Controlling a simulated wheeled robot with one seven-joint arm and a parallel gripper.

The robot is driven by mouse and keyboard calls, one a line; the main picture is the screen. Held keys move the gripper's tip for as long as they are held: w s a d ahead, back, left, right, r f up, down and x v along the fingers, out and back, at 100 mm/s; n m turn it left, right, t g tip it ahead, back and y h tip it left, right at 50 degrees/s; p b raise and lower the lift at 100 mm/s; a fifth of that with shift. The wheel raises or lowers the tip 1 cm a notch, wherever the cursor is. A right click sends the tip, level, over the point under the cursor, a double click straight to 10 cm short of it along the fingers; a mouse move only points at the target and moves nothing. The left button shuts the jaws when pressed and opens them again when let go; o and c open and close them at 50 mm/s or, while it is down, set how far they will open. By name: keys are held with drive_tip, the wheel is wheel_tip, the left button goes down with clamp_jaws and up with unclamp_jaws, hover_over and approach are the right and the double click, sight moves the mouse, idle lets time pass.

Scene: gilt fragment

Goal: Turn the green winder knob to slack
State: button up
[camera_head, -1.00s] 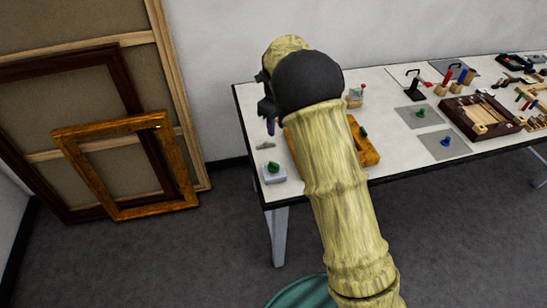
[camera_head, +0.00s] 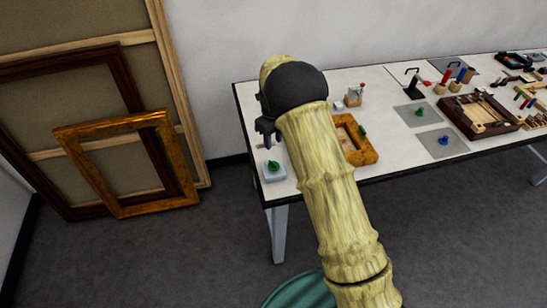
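A green knob (camera_head: 273,165) sits on a small white block (camera_head: 274,176) at the near left corner of the table. Two other green pieces show: one (camera_head: 362,130) at the gilt wooden frame piece (camera_head: 366,156), and one (camera_head: 420,112) on a grey plate. The views do not label which is the winder knob. My gripper (camera_head: 267,140) is dark and points down just behind and above the knob on the white block. It appears apart from the knob. Its fingers are small and partly hidden by my arm, so their opening is unclear.
My arm covers the left part of the gilt piece. A blue knob (camera_head: 445,141) on a grey plate, a dark wooden tray (camera_head: 480,115) and several tools lie to the right on the white table (camera_head: 400,157). Large frames (camera_head: 125,165) lean against the wall at left.

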sight(273, 162)
wheel_tip(273, 162, down, 10)
drive_tip(key=p, duration=0.2)
drive_tip(key=shift+f+p, duration=0.25)
drive_tip(key=shift+p, duration=0.15)
clamp_jaws()
